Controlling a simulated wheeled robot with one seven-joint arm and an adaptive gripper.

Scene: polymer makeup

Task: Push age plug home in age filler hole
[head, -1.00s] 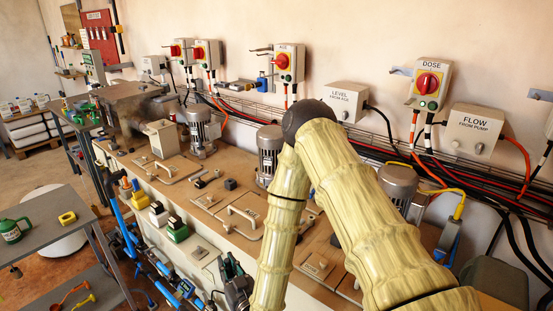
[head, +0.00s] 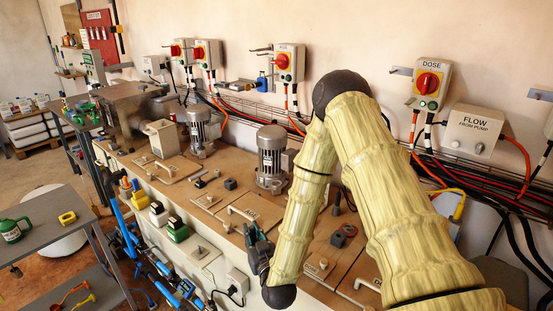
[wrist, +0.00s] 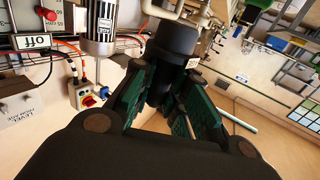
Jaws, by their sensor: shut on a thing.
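In the wrist view, my gripper (wrist: 166,92) has its green-padded fingers closed around a black cylindrical plug (wrist: 176,45) with a small white label on its side. In the head view, my gripper (head: 257,246) is at the front edge of the brown-topped tank bench (head: 205,218), partly hidden behind my own arm. The plug cannot be made out there. I cannot pick out the age filler hole in either view; my arm covers part of the bench top.
Grey motors (head: 271,160) stand along the bench, with pipes and small dark fittings (head: 230,184) between them. Red-knob switch boxes (head: 289,62) and cables line the wall behind. A grey side table (head: 60,232) with a green can (head: 14,229) stands at the left.

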